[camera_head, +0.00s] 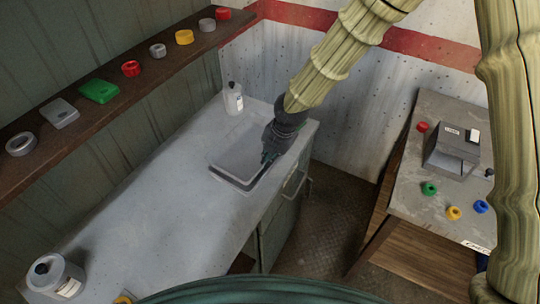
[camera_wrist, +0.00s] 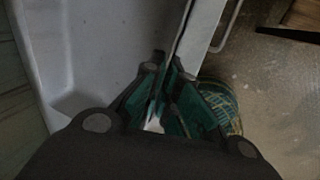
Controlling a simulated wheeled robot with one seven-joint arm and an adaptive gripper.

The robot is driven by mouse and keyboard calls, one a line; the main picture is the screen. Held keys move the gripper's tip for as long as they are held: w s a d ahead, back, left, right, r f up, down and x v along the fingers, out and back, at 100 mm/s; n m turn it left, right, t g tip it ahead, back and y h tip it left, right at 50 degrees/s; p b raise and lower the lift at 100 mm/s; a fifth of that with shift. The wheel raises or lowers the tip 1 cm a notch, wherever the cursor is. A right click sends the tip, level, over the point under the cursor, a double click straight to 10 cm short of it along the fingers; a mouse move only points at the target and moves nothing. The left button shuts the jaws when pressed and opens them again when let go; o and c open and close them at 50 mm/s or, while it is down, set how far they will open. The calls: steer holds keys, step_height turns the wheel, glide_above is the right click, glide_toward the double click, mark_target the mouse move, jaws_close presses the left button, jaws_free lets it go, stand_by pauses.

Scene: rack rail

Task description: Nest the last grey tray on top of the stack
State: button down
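A grey tray (camera_head: 238,157) with a shallow open inside lies on the worktop, near its right edge. A dark band and a second pale edge show under its front rim; I cannot tell whether more trays lie beneath it. My gripper (camera_head: 268,157) is at the tray's right rim, pointing down. In the wrist view the tray's pale inside (camera_wrist: 85,45) fills the left, and its thin rim runs between the teal fingers of my gripper (camera_wrist: 168,85). The fingers look closed on that rim. The gripper hides part of the tray's right side.
A white bottle (camera_head: 233,98) stands behind the tray, and a lidded jar (camera_head: 55,277) at the worktop's near left. A wall shelf (camera_head: 95,116) holds several small items. A side table (camera_head: 440,205) at right holds a grey device (camera_head: 452,152) and coloured rings. The worktop's middle is clear.

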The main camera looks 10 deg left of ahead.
steer(key=shift+f+b, duration=0.5)
steer(key=shift+f, duration=0.65)
stand_by(0.4)
steer(key=c, duration=1.6)
jaws_free()
steer(key=shift+o, duration=0.2)
steer(key=shift+c, duration=0.8)
steer(key=shift+r, duration=0.2)
steer(key=p+v, duration=0.5)
steer(key=v, duration=0.1)
steer(key=shift+r+p, duration=0.3)
steer(key=shift+p, duration=0.05)
steer(key=shift+a+r, duration=0.1)
step_height(320, 180, up, 5)
steer(key=p, duration=0.4)
